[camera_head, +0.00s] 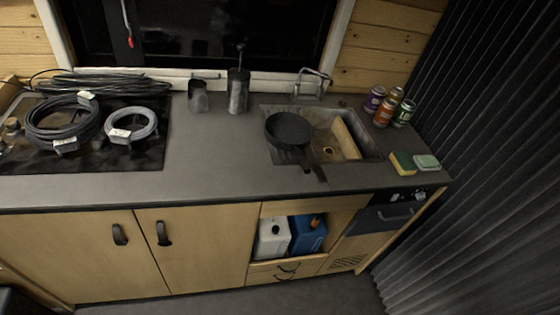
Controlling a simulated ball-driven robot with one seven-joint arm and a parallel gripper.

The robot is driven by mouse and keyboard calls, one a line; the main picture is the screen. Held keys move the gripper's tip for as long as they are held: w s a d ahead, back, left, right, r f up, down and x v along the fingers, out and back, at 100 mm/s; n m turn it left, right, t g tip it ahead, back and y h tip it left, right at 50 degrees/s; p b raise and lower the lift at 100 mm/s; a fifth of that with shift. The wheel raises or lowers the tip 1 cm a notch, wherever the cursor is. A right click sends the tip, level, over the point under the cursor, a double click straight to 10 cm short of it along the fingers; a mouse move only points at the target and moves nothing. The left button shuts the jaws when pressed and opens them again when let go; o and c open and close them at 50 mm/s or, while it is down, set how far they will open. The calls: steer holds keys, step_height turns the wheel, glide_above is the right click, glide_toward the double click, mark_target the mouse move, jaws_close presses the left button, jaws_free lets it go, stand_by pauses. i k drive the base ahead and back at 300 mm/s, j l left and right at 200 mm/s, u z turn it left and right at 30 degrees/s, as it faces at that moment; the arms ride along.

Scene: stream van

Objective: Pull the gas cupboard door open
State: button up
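Two wooden cupboard doors sit side by side under the counter, the left door (80,255) and the right door (200,250). Each has a dark strap-like handle near its upper edge, the left handle (119,234) and the right handle (164,233). Both doors look shut. A smaller panel with slanted vent slots (347,263) is at the lower right, below a dark appliance front (385,214) with knobs and a bar handle. No label shows which one is the gas cupboard. My gripper is not in view.
The counter (215,165) holds coiled cables (62,123), two dark cups, a sink (350,125) with a pan (289,130), cans and sponges. An open niche holds a white jug (272,240) and a blue one (308,238). A dark curtain (490,150) hangs right. Some floor (330,295) is clear.

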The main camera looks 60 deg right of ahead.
mark_target(195, 250)
steer(key=z, duration=0.75)
steer(key=k, duration=0.65)
steer(key=i+j, duration=0.2)
steer(key=i, duration=0.25)
steer(key=i+j+u, duration=0.15)
steer(key=i, duration=0.25)
